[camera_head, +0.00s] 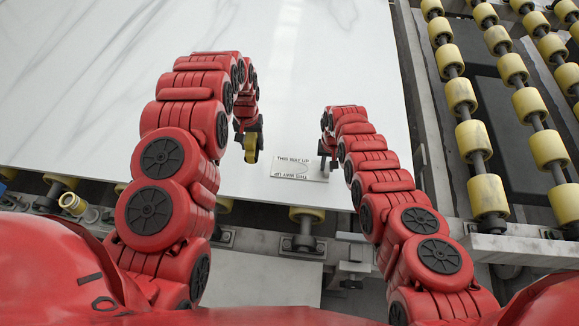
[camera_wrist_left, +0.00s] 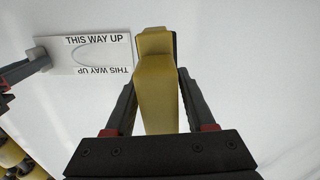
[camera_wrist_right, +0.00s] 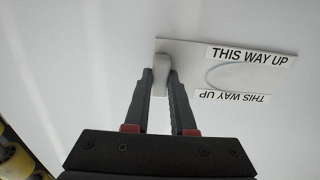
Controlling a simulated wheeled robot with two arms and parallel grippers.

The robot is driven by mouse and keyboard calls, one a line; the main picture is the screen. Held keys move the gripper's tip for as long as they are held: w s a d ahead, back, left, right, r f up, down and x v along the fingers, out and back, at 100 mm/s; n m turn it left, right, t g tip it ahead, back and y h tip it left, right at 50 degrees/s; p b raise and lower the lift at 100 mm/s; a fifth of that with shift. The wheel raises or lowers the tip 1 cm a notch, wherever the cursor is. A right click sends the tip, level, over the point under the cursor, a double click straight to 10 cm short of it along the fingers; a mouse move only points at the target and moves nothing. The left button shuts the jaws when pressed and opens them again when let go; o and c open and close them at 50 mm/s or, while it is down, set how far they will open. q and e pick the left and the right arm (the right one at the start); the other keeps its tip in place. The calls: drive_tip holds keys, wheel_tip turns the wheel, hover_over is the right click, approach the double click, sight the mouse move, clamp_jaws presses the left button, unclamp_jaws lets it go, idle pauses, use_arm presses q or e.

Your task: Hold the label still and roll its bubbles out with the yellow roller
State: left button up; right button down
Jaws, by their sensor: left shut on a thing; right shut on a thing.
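The label (camera_head: 300,168) is a pale rectangle with THIS WAY UP along two edges and a faint oval between them. It lies flat on the white stone slab (camera_head: 330,60). My left gripper (camera_wrist_left: 157,88) is shut on the yellow roller (camera_wrist_left: 160,110), which also shows in the head view (camera_head: 251,148). The roller is beside the label, apart from it; whether it touches the slab I cannot tell. My right gripper (camera_wrist_right: 163,82) is shut on a small pale grey piece (camera_wrist_right: 160,78) at one end of the label. The gripped piece is mostly hidden in the head view.
Yellow conveyor rollers (camera_head: 484,150) run along the right, beyond the slab's edge. More yellow rollers (camera_head: 306,214) and metal brackets sit below the slab's near edge, close to the label. The slab is clear toward the far left.

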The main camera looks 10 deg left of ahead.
use_arm(q)
clamp_jaws()
use_arm(e)
drive_tip(key=c, duration=0.7)
unclamp_jaws()
drive_tip(key=shift+r, duration=0.1)
wheel_tip(320, 180, up, 12)
drive_tip(key=shift+f, duration=0.1)
